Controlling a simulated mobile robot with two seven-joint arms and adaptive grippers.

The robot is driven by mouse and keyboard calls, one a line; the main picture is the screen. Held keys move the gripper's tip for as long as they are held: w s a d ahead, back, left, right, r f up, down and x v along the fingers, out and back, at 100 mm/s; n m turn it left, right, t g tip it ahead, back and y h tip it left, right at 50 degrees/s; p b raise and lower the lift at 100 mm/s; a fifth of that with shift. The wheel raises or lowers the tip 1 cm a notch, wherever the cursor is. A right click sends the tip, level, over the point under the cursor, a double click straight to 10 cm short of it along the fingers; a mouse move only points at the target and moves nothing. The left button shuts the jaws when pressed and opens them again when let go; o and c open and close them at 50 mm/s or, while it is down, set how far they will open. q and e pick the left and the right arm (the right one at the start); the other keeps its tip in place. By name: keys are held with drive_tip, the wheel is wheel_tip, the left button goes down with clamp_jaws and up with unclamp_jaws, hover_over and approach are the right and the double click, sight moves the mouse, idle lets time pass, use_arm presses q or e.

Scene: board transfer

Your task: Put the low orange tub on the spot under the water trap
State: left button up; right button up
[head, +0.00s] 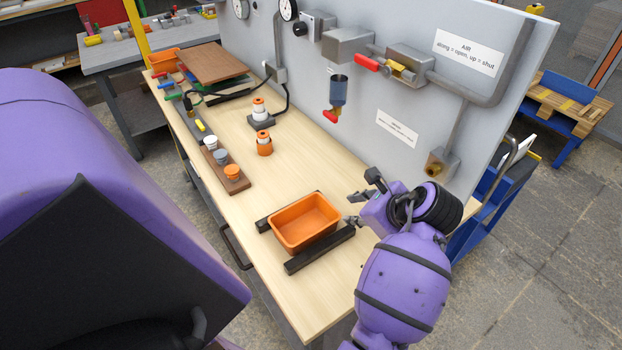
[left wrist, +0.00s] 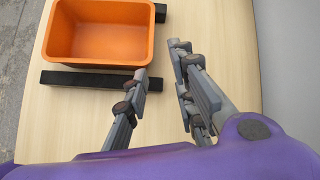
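The low orange tub (head: 305,222) sits level and looks empty, between or on two black bars (head: 320,249) on the bench; it also shows in the left wrist view (left wrist: 100,60). The water trap (head: 338,90), a bluish bowl with a red drain lever, hangs on the grey panel. The bench below it is bare, with no visible mark. My left gripper (head: 349,209) is open and empty beside the tub's panel-side end, apart from it. In the left wrist view its fingers (left wrist: 160,62) are spread over bare wood at the tub's lower right. My right gripper is not in view.
A brown rack (head: 238,184) holds several small pots. An orange-and-white item (head: 264,144) stands near it, and a similar one (head: 260,110) stands on a dark base. The grey panel (head: 480,90) bounds the bench's far side. Bare wood lies between tub and panel.

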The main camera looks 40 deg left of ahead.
sight(342, 229)
use_arm(q)
drive_tip(key=shift+s+a+r+m+g+y, duration=0.35)
drive_tip(key=shift+s+a+m+y, duration=0.25)
drive_tip(key=shift+m, duration=0.2)
drive_tip(key=shift+s+a+r+m, duration=0.15)
drive_tip(key=shift+a+m, duration=0.15)
drive_tip(key=shift+m, duration=0.6)
drive_tip(key=shift+a+f, duration=0.45)
drive_tip(key=shift+f, duration=0.05)
drive_tip(key=x, duration=0.2)
drive_tip(key=w+x, duration=0.1)
drive_tip(key=x, duration=0.2)
drive_tip(key=shift+w+a+r, duration=0.1)
drive_tip(key=shift+a, duration=0.2)
drive_tip(key=shift+w+a+f, duration=0.1)
drive_tip(key=shift+a+f, duration=0.25)
drive_tip(key=shift+f, duration=0.1)
clamp_jaws()
